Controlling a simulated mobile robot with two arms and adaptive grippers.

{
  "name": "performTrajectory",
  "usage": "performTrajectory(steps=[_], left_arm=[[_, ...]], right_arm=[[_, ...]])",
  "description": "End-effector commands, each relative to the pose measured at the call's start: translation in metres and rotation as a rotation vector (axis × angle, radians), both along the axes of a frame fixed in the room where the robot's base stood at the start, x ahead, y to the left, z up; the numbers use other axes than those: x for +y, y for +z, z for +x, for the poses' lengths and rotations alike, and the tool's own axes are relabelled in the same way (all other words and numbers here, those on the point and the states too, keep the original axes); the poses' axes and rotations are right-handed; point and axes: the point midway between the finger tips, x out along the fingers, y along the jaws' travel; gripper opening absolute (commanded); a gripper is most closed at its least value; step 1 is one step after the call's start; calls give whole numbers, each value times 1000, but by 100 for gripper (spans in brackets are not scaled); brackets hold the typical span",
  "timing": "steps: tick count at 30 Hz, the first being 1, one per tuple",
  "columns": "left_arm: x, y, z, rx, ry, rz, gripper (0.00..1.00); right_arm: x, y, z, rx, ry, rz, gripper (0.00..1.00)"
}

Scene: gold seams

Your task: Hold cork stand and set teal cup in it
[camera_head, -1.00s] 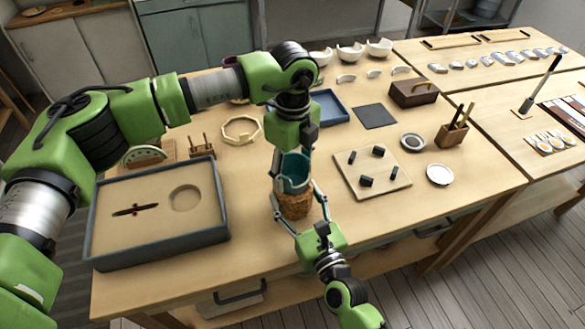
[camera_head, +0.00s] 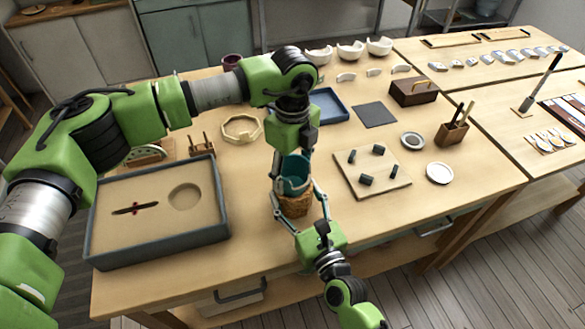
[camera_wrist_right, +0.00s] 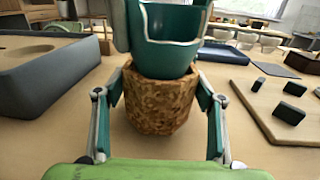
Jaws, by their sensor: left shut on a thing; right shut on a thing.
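The teal cup (camera_head: 294,184) has a broken, pale-edged gap in its rim. It is upright, and my left gripper (camera_head: 292,166) comes from above and is shut on its sides. The cork stand (camera_head: 294,206), brown and speckled, stands upright on the table directly under the cup. My right gripper (camera_head: 297,200) reaches in from the front and is shut on the stand, one finger on each side. In the right wrist view the cup (camera_wrist_right: 172,57) meets the top of the cork stand (camera_wrist_right: 160,103). The cup's base is hidden behind the stand's rim.
A grey-edged tray (camera_head: 160,254) lies to the left and a board with dark pegs (camera_head: 372,190) to the right. A wooden ring (camera_head: 242,128) and a blue tray (camera_head: 328,106) lie behind. The table's front edge is near the stand.

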Motion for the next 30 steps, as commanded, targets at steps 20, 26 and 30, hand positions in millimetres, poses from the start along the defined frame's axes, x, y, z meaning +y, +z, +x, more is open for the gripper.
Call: performTrajectory(steps=[20,26,30], left_arm=[[0,-3,0,0,0,0,37],[0,-7,0,0,0,0,37],[0,-7,0,-1,-1,1,37]], right_arm=[[0,0,0,1,0,0,39],[0,0,0,1,0,0,39],[0,0,0,1,0,0,39]])
